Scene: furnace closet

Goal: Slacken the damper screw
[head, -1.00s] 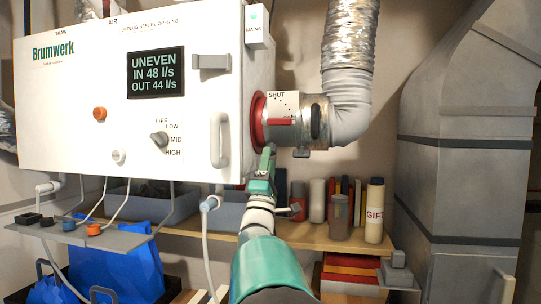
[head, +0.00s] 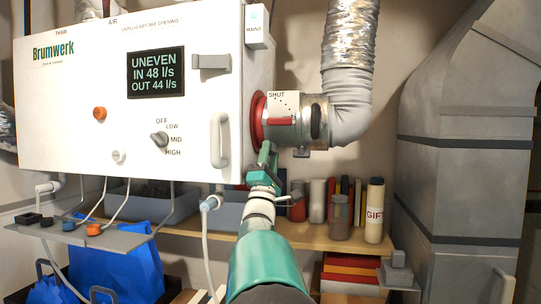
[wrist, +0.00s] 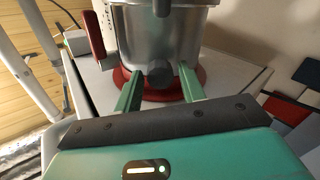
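The damper is a metal collar (head: 284,133) with a red flange against the white unit, a red lever (head: 308,120) and a "SHUT" scale. In the wrist view, the collar (wrist: 180,35) shows from below, with the red lever (wrist: 93,34) at left.
The white unit (head: 60,120) reads "UNEVEN, IN 48 l/s, OUT 44 l/s". A shelf (head: 300,240) with bottles and books lies below. A flexible duct (head: 348,60) rises at right.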

